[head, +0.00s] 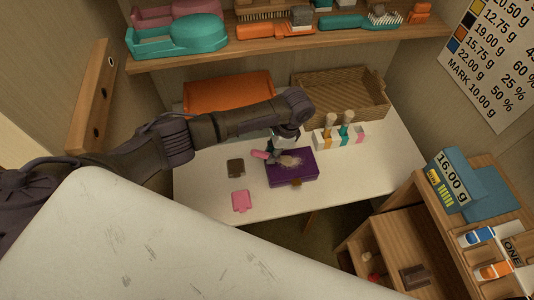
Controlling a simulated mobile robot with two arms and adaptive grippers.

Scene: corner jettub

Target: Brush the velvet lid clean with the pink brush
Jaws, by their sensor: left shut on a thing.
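A purple box with a velvet lid (304,172) sits on the white table. A pale, dusty patch (291,161) shows on the upper left part of the lid. My left gripper (276,153) is over the lid's upper left edge, pointing down. It is shut on the pink brush (260,154), whose pink end sticks out to the left. The brush's other end is hidden by the gripper, so I cannot tell whether it touches the lid. My right gripper is not in view.
A dark square piece (236,168) and a pink piece (241,201) lie left of the box. A holder with bottles (340,136) stands behind right. An orange tray (228,92) and a wicker basket (343,92) are at the back. A shelf (290,48) hangs above.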

